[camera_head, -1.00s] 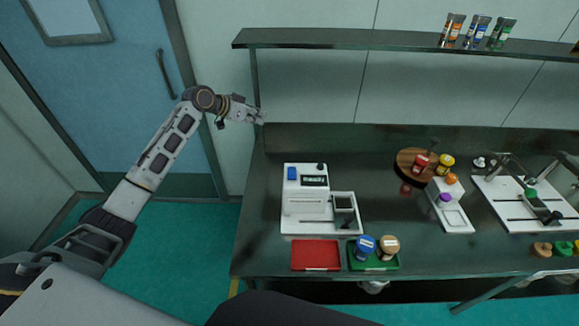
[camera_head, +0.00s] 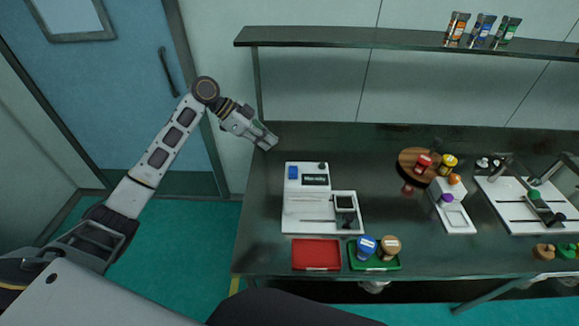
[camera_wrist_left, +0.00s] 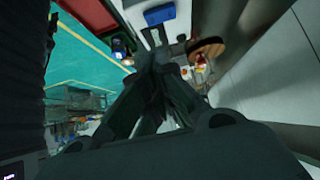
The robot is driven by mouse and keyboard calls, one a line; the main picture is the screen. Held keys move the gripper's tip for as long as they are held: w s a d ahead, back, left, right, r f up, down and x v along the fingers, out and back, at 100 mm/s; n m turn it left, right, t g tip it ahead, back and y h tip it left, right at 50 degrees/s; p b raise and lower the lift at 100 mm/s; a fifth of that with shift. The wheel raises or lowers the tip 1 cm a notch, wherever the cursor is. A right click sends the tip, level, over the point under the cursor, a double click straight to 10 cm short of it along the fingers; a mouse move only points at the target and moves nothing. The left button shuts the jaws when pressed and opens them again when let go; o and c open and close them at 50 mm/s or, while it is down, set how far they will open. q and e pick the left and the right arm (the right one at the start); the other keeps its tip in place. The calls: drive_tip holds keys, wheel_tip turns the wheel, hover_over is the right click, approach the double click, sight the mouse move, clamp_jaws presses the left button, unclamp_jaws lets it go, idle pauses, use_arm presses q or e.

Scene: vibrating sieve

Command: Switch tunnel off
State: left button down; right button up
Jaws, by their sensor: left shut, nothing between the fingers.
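A white machine (camera_head: 306,205) stands on the dark bench at its left end. It has a blue switch or button (camera_head: 293,172) at its upper left, a small dark display (camera_head: 315,180) and a black knob (camera_head: 322,166). My left gripper (camera_head: 270,142) is shut and empty, above and to the left of the machine, apart from it. In the left wrist view the gripper fingers (camera_wrist_left: 160,62) point toward the machine's blue part (camera_wrist_left: 159,14). My right gripper does not show in any view.
In front of the machine lie a red tray (camera_head: 316,254) and a green tray (camera_head: 360,265) with blue-lidded and brown-lidded jars. A round wooden board (camera_head: 408,158) with jars and other white equipment (camera_head: 510,205) stand farther right. A shelf (camera_head: 350,37) with bottles runs above the bench.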

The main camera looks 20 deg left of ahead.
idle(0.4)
use_arm(q)
drive_tip(key=p, duration=0.2)
hover_over(289, 173)
drive_tip(key=f, duration=0.7)
drive_tip(key=shift+s+d, duration=0.2)
drive_tip(key=shift+d, duration=0.1)
wheel_tip(289, 173, down, 2)
drive_tip(key=shift+a+f+p, duration=0.1)
drive_tip(key=shift+p, duration=0.25)
drive_tip(key=shift+f, duration=0.9)
drive_tip(key=shift+f, duration=0.1)
drive_tip(key=shift+f, duration=0.25)
drive_tip(key=shift+s+r+t, duration=0.1)
drive_tip(key=shift+s+t, duration=0.1)
drive_tip(key=shift+t, duration=0.1)
drive_tip(key=shift+w+a+r+b, duration=0.15)
drive_tip(key=shift+w+b, duration=0.15)
drive_tip(key=shift+w, duration=0.2)
